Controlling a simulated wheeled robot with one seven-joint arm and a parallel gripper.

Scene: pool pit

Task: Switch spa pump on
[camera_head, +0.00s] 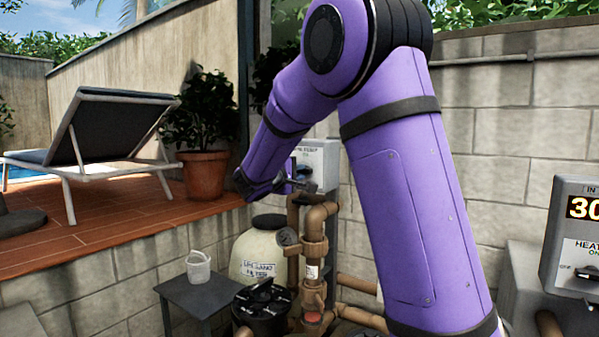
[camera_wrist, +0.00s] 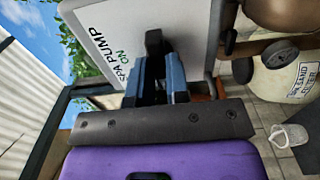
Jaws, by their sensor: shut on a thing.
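The spa pump switch box (camera_wrist: 108,32) is a pale grey box, tilted in the wrist view, with the words "SPA PUMP" and "ON" on its face. In the head view the box (camera_head: 320,158) is fixed at the back, beside my purple arm. Its black switch handle (camera_wrist: 154,40) stands out from the face. My gripper (camera_wrist: 158,68) has its blue fingers on either side of the handle, shut on it. In the head view my gripper (camera_head: 291,184) is at the front of the box, and the handle is hard to make out there.
Brown pipes (camera_head: 314,250) and a sand filter (camera_head: 255,255) stand below the box. A black pump lid (camera_head: 262,308) and a small table (camera_head: 190,295) with a white basket (camera_head: 199,266) are lower left. A heater panel (camera_head: 580,240) is at the right. A potted plant (camera_head: 205,175) stands on the deck.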

